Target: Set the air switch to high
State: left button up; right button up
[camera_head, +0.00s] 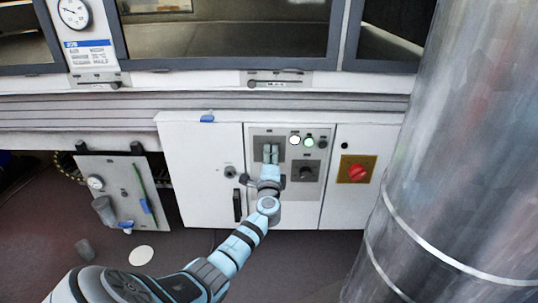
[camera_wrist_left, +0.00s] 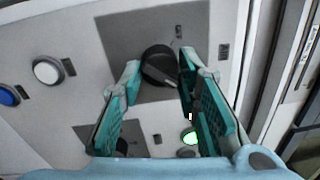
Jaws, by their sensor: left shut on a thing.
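The air switch (camera_wrist_left: 160,64) looks like a black rotary knob on a grey plate in the left wrist view. My left gripper (camera_wrist_left: 161,68) has its two teal fingers on either side of it and is shut on it. In the head view my left gripper (camera_head: 270,153) is at the upper left of the white control panel (camera_head: 258,218) and hides the knob. The knob's setting and its small labels are too small to read. My right gripper is in neither view.
A second black knob (camera_head: 305,173) sits below several small lamps, including a lit green lamp (camera_head: 308,142). A red rotary switch (camera_head: 357,172) on a yellow plate is to the right. A large metal cylinder (camera_head: 450,150) fills the right side.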

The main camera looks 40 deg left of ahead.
pick_arm(q)
jog(key=shift+a+r+m, duration=0.2)
jog(key=shift+r+m, duration=0.15)
jog(key=shift+m, duration=0.45)
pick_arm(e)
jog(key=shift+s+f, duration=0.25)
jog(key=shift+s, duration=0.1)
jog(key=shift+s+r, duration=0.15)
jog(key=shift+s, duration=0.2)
pick_arm(q)
jog(key=o, duration=1.2)
jog(key=shift+s+a, duration=0.1)
jog(key=shift+c, duration=0.2)
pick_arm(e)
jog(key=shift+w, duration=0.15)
pick_arm(q)
jog(key=shift+d, duration=0.2)
